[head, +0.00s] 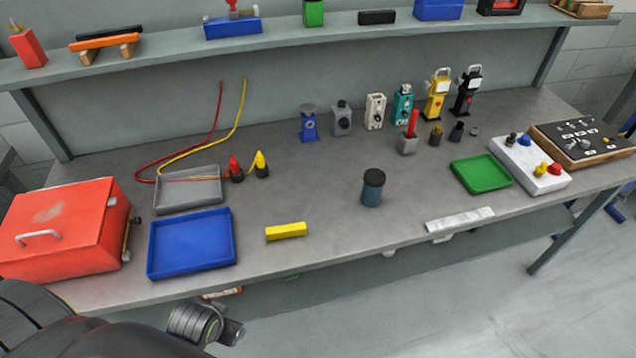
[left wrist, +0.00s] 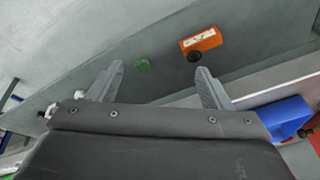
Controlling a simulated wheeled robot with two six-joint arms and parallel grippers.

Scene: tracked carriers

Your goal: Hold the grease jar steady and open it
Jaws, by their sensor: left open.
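The grease jar appears to be the dark blue-grey jar (head: 372,194) with a black lid (head: 374,177). It stands upright on the bench right of centre, with the lid on. My left arm comes in at the bottom left of the head view, in front of the bench and well away from the jar; its fingertips cannot be made out there. In the left wrist view my left gripper (left wrist: 160,82) has its two fingers spread, with nothing between them. The jar is not seen in that view. My right gripper is not in view.
A yellow block (head: 286,231) and blue tray (head: 192,245) lie left of the jar. A white strip (head: 460,219) and green tray (head: 481,174) lie to its right. The bench around the jar is clear. The left wrist view shows an orange box (left wrist: 201,39).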

